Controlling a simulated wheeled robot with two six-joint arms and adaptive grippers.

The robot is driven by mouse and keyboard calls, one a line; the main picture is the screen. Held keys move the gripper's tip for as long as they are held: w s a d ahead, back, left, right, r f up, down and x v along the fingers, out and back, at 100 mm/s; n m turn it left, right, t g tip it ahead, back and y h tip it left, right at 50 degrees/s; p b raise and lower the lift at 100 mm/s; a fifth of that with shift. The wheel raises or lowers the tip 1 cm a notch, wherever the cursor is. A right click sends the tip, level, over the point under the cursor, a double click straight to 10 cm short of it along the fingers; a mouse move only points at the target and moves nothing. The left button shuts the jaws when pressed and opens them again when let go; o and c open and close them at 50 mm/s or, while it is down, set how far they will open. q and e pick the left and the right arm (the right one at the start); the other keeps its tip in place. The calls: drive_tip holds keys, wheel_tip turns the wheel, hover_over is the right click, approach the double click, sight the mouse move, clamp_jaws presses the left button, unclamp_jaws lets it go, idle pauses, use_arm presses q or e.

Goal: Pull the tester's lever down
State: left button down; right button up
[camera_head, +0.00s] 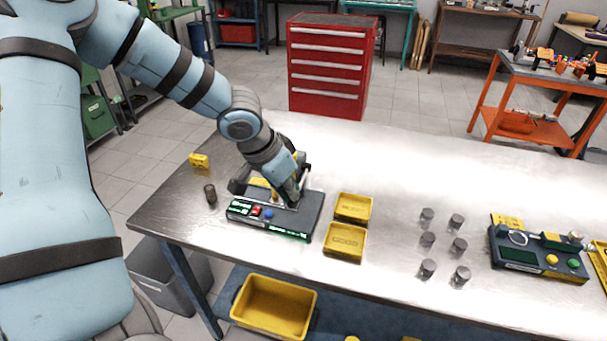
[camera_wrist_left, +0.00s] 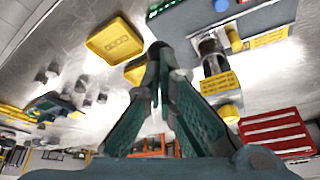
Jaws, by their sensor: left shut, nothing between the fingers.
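The tester (camera_head: 313,212) is a dark box with a green-lit front edge, a red and a blue button, at the left part of the steel table. In the left wrist view the tester (camera_wrist_left: 265,17) is at the upper right, with a yellow label. My left gripper (camera_head: 291,202) points down over the tester's back right part; its fingers are together and empty. In the left wrist view the gripper (camera_wrist_left: 165,60) has its fingertips meeting beside the tester. The arm covers much of the tester's upper parts, and I cannot make out the lever clearly or whether the fingers touch it.
Two yellow trays (camera_head: 345,254) lie just right of the tester. A dark cylinder (camera_head: 210,193) and a yellow block (camera_head: 199,160) are to its left. Several metal cylinders (camera_head: 428,240) and another dark device (camera_head: 540,250) stand farther right. The table's back middle is clear.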

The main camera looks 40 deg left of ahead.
use_arm(q)
drive_tip(key=shift+f+b, duration=0.5)
drive_tip(key=shift+f, duration=0.15)
drive_tip(key=shift+r, duration=0.15)
wheel_tip(320, 180, up, 10)
drive_tip(key=p, duration=1.1)
drive_tip(key=shift+w, duration=0.35)
drive_tip(key=shift+a, duration=0.15)
